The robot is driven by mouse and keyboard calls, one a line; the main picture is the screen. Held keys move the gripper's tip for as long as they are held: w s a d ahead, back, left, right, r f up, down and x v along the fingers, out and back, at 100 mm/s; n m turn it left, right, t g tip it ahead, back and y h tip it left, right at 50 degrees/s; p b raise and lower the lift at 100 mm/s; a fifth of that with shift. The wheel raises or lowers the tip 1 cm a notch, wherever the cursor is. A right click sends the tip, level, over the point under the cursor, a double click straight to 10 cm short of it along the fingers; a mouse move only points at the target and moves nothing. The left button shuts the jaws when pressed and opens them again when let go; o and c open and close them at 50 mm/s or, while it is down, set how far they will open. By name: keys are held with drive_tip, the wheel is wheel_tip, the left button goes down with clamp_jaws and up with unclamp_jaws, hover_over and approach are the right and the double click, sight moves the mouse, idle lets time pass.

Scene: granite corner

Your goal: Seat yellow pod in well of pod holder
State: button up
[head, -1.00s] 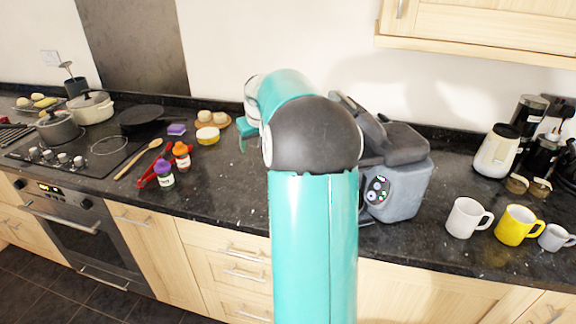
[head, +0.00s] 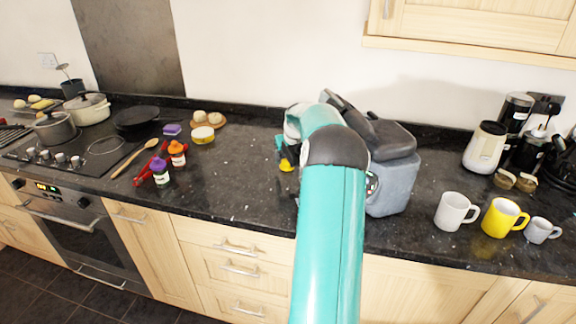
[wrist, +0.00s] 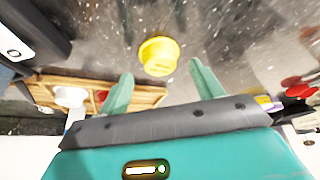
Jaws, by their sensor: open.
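The yellow pod (wrist: 158,56) is a small round cup standing on the dark counter, and it shows in the wrist view just beyond my gripper (wrist: 162,84). The two teal fingers are spread apart with the pod ahead of the gap, and nothing is held. In the head view the pod (head: 286,165) is a small yellow patch under my gripper (head: 281,150), left of the grey machine. A wooden piece (wrist: 150,96) with white and red items lies beside the left finger in the wrist view. I cannot tell for sure that it is the pod holder.
The grey machine (head: 392,182) stands close right of my arm. White (head: 454,212), yellow (head: 503,218) and small grey (head: 541,230) mugs stand further right. The counter between is clear.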

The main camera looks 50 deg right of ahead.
drive_tip(key=shift+x, duration=1.1)
drive_tip(key=shift+c, duration=0.3)
drive_tip(key=c, duration=1)
drive_tip(key=shift+r, duration=0.1)
